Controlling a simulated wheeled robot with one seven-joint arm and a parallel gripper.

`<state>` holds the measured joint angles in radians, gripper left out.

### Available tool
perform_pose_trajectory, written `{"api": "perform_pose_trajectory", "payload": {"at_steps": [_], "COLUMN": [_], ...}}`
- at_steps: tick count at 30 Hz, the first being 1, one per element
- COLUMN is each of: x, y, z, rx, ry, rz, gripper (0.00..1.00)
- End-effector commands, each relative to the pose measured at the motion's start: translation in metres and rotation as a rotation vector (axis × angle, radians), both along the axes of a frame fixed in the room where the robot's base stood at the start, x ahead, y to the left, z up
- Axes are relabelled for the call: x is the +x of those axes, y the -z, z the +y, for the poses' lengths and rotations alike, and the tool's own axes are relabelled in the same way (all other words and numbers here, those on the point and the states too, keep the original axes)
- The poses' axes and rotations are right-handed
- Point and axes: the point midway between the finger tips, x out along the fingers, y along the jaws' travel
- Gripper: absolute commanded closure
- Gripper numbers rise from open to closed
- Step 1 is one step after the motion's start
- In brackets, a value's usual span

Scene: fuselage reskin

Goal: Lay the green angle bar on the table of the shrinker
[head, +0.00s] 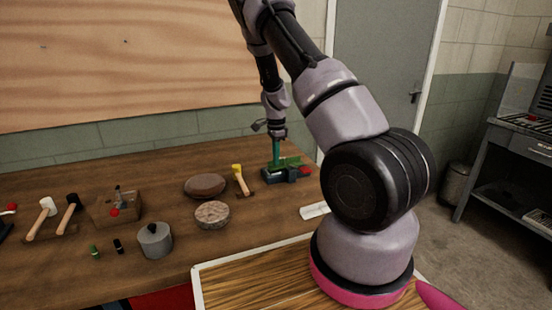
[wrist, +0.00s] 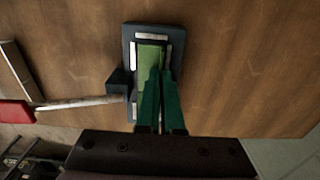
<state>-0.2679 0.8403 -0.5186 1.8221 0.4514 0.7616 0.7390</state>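The green angle bar (wrist: 150,62) lies lengthwise over the dark blue-grey shrinker, inside the white strips of its table (wrist: 148,34) in the wrist view. In the head view the bar (head: 290,161) shows as a green strip on top of the shrinker (head: 270,175), near the back right of the workbench. My gripper (wrist: 162,72) points down with its teal fingers close together at the bar's near part, apparently shut on its upright flange. It also shows in the head view (head: 277,156). The fingertips hide part of the bar; I cannot tell whether it fully touches the table.
The shrinker's lever with a red grip (wrist: 15,112) sticks out to the left in the wrist view. A yellow-headed hammer (head: 241,180), a brown pad (head: 205,186) and a round block (head: 212,214) lie left of the shrinker. A white item (head: 314,210) lies near the bench's right edge.

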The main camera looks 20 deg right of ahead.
Motion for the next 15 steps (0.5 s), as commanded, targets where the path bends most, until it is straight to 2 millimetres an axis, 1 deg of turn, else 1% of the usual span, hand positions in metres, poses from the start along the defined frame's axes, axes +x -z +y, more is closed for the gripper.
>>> {"api": "perform_pose_trajectory", "payload": {"at_steps": [15], "x": [0.0000], "y": [0.0089], "z": [-0.0001], "rx": [0.000], "ry": [0.000], "rz": [0.000], "gripper": [1.00]}}
